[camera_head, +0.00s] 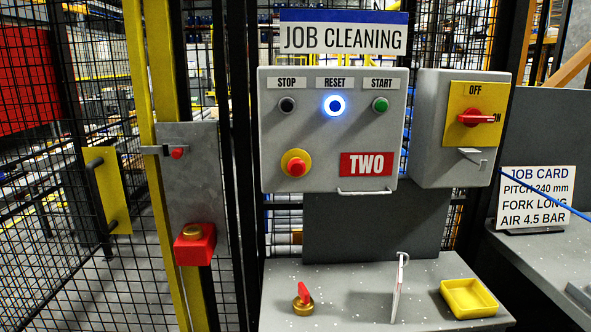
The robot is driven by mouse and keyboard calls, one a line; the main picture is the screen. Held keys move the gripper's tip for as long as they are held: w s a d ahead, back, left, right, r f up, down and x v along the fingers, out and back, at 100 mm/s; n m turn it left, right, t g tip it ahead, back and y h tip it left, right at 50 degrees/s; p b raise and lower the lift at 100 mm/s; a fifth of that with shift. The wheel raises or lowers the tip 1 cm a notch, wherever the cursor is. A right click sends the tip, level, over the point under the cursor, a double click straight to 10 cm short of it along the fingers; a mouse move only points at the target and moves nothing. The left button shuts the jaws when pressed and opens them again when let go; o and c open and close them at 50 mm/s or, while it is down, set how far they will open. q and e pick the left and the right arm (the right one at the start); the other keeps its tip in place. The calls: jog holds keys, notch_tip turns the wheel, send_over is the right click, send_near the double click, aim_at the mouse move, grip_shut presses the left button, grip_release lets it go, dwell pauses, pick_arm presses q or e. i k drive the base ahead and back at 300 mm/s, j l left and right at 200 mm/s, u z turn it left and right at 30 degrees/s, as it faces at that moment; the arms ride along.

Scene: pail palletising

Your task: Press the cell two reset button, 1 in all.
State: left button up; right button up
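The cell two control box (330,130) is a grey panel facing me in the middle of the head view, with a red plate (366,164) reading TWO. Its reset button (334,105) glows blue-white under the RESET label, in the middle of the top row. A black stop button (287,105) is to its left and a green start button (380,104) to its right. A red emergency button (296,166) on a yellow ring sits below stop. Neither of my grippers is in view, and nothing covers the panel.
Mesh fence with a gate latch (177,152) is left.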

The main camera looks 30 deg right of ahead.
aim_at(335, 105)
jog(key=z, duration=1.6)
